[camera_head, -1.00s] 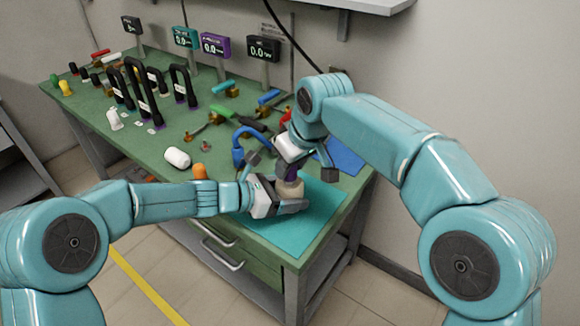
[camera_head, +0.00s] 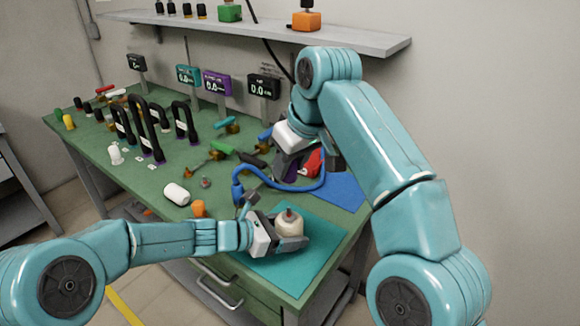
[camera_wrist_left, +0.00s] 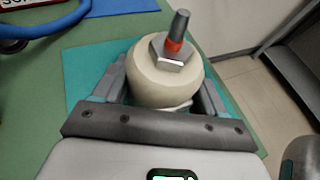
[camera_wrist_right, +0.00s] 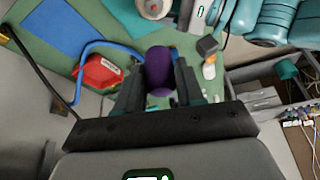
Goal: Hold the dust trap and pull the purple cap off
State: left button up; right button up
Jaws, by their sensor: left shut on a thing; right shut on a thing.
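The dust trap (camera_head: 288,223) is a cream rounded body with a metal hex fitting, a red band and a grey stem on top, bare of any cap. My left gripper (camera_head: 284,240) is shut around its body over the teal mat. The dust trap also shows upright between the fingers in the left wrist view (camera_wrist_left: 165,78). The purple cap (camera_wrist_right: 160,70) is between the fingers of my right gripper (camera_wrist_right: 159,80), which is shut on it. In the head view my right gripper (camera_head: 298,165) is above and behind the dust trap, apart from it, and the cap is mostly hidden.
A blue hose (camera_head: 305,187) curves across the green bench (camera_head: 130,190) behind the dust trap. A red sign or block (camera_head: 314,163) and a blue mat (camera_head: 343,190) lie near my right gripper. A white bottle (camera_head: 176,194) and orange piece (camera_head: 198,208) stand left. A shelf (camera_head: 260,30) hangs above.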

pick_arm(q)
jog(key=o, duration=1.7)
